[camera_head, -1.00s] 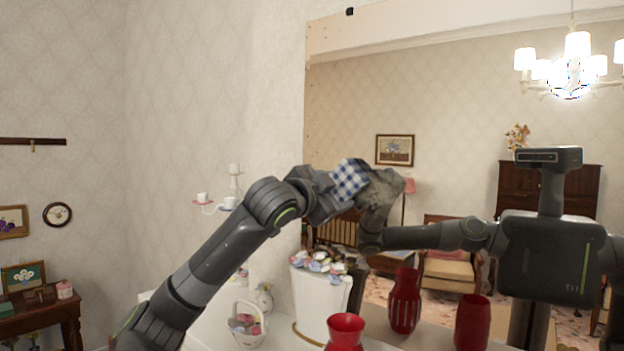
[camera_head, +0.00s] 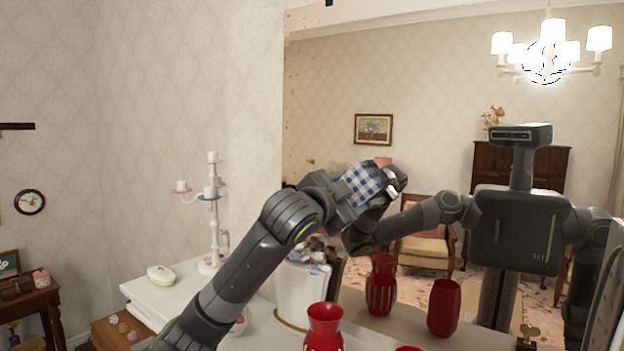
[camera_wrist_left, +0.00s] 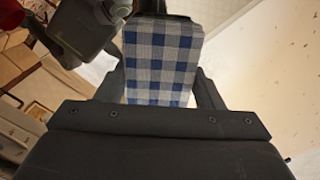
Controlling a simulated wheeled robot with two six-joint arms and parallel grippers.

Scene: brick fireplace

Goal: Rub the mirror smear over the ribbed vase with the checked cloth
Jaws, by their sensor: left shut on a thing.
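My left gripper (camera_head: 362,197) is shut on the blue-and-white checked cloth (camera_head: 362,184). The cloth is up at the large mirror (camera_head: 440,90); I cannot tell whether it touches the glass. In the left wrist view the cloth (camera_wrist_left: 160,62) hangs flat between the fingers. A dull pale patch (camera_head: 338,167) shows just left of the cloth; I cannot tell if it is smear or reflection, and the cloth and gripper may hide more. A red vase (camera_head: 325,325) stands below, and a red vase with vertical ribs (camera_head: 381,288) shows in the mirror. My right gripper is out of view.
A white pot of flowers (camera_head: 297,292) stands under my left arm. Another red vase (camera_head: 443,308) shows reflected at the right.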

